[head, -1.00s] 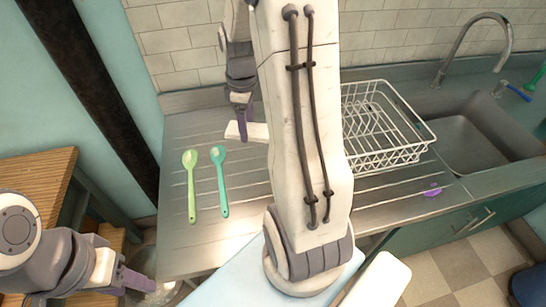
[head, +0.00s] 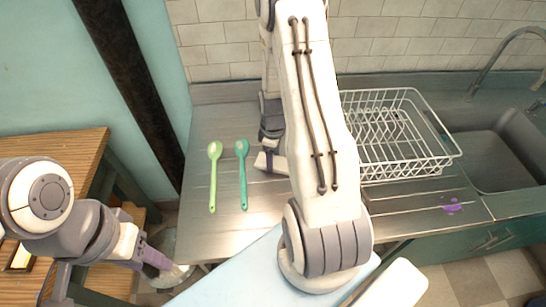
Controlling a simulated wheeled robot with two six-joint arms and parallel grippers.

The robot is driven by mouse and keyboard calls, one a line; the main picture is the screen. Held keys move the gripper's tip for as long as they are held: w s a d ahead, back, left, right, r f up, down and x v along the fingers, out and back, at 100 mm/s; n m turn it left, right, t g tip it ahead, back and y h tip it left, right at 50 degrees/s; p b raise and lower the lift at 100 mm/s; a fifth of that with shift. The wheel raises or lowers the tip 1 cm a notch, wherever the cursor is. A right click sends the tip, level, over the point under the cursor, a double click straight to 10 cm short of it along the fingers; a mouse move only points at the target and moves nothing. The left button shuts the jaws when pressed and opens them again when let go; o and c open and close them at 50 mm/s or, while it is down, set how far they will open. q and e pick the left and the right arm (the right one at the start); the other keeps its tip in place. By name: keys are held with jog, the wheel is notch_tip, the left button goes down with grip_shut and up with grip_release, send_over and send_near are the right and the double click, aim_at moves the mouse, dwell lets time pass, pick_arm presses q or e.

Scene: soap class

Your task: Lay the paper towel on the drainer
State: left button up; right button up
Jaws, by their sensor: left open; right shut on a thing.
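A white wire dish drainer (head: 412,160) stands on the metal counter, right of my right arm, which hides its left end. My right gripper (head: 272,148) is low over the counter at the back, left of the drainer and partly behind my own arm. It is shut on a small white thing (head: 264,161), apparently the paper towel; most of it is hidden. I cannot tell whether it touches the counter. My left gripper (head: 156,262) is open and empty at the lower left, off the counter's front left corner.
A light green spoon (head: 213,180) and a teal spoon (head: 243,178) lie left of the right gripper. A purple patch (head: 452,205) is on the counter in front of the drainer. A sink (head: 490,160) with a faucet (head: 500,50) is at the right. A wooden table (head: 60,150) stands left.

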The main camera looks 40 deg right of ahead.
jog(key=shift+f, duration=0.2)
jog(key=o, duration=1.3)
jog(key=shift+r, duration=0.5)
notch_tip(320, 180, up, 12)
jog(key=f+b, duration=0.1)
jog(key=b, duration=0.1)
jog(key=s+a+r, duration=0.1)
jog(key=a+r, duration=0.2)
jog(key=a, duration=0.6)
jog(key=s+a+r, duration=0.2)
jog(key=a+r, duration=0.1)
jog(key=a, duration=0.6)
jog(key=shift+y, duration=0.5)
jog(key=s+a+r, duration=0.1)
jog(key=s+a, duration=0.2)
jog(key=s, duration=0.2)
jog(key=s+a, duration=0.4)
jog(key=s, duration=0.1)
jog(key=s+a+r, duration=0.1)
jog(key=s+a, duration=0.3)
jog(key=s, duration=0.1)
jog(key=shift+a+r, duration=0.1)
jog(key=shift+r, duration=0.25)
